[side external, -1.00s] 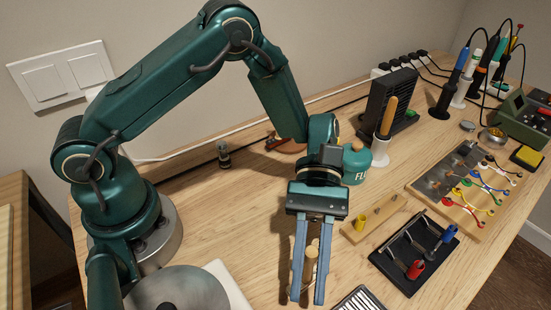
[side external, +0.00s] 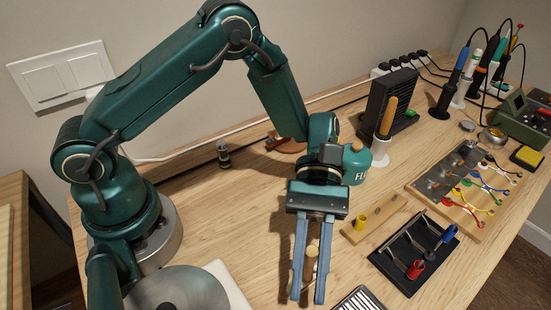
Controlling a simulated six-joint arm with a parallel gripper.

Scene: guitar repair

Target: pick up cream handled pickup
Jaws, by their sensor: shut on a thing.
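My gripper (side external: 308,298) points down toward the front middle of the bench, its two long blue-grey fingers apart by the width of a thing between them. It is shut on the cream handled pickup (side external: 311,252), of which a pale, rounded cream part shows between the fingers. The fingers hide much of it. I cannot tell whether it touches the bench.
Right of my gripper are a wooden block (side external: 375,219) with a yellow peg and a black tray (side external: 399,274) of tools with red and blue handles. A teal bottle (side external: 356,162) stands behind. A striped item (side external: 359,299) lies close at front right.

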